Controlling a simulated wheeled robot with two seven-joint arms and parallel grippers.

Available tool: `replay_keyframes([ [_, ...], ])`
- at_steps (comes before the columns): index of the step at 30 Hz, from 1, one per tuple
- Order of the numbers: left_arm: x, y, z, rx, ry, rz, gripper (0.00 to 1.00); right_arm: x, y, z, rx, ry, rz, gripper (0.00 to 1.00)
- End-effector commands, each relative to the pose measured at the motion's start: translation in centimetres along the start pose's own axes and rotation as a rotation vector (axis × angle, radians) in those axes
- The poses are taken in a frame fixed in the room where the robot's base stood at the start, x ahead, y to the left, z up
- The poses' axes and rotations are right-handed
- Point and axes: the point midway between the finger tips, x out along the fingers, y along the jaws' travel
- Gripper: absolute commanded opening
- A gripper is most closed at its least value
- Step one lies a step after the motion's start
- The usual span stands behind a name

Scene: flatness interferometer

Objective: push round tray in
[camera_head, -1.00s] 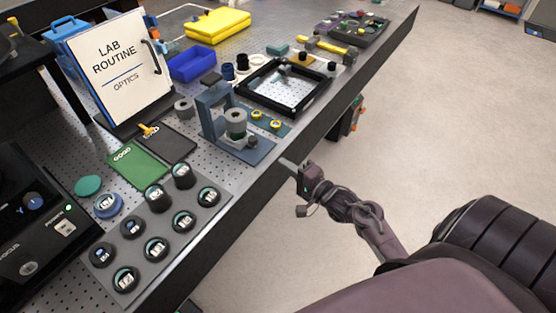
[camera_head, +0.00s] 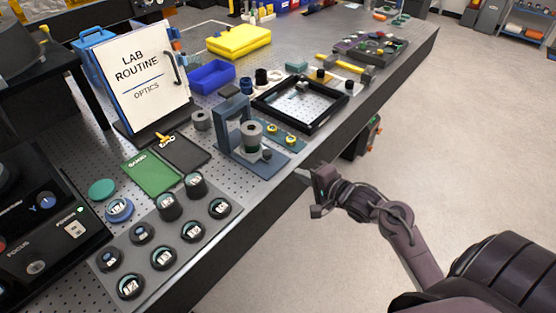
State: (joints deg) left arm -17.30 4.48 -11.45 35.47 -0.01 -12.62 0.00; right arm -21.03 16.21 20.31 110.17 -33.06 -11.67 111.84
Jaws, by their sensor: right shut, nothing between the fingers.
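I cannot tell for sure which thing is the round tray. A round blue piece (camera_head: 110,215) with a numbered optic on it lies beside the black instrument (camera_head: 40,232) at the left. A round teal disc (camera_head: 102,190) lies just behind it. My right gripper (camera_head: 304,174) is shut and empty, at the front edge of the bench, to the right of the blue-grey stand (camera_head: 232,140). It is well to the right of the blue piece and touches no object that I can make out. My left gripper is not in view.
A grey mat (camera_head: 163,262) with several numbered optics lies between the instrument and the bench edge. A black square frame (camera_head: 338,110) is farther right. The floor (camera_head: 460,150) beside the bench is clear.

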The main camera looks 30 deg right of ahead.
Motion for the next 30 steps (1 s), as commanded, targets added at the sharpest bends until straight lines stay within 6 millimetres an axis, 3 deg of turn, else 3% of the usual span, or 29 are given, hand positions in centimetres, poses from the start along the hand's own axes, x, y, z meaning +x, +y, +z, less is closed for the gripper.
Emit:
replay_keyframes([
  [9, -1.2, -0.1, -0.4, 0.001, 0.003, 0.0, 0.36, 6.9, -0.3, -0.1, -0.001, 0.0, -0.001, 0.0],
  [15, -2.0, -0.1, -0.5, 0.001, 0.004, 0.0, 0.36, 9.5, -1.1, 0.0, -0.001, 0.0, -0.001, 0.0],
  [30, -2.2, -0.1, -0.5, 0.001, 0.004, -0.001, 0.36, 10.5, -1.2, 0.0, -0.001, 0.0, -0.001, 0.0],
])
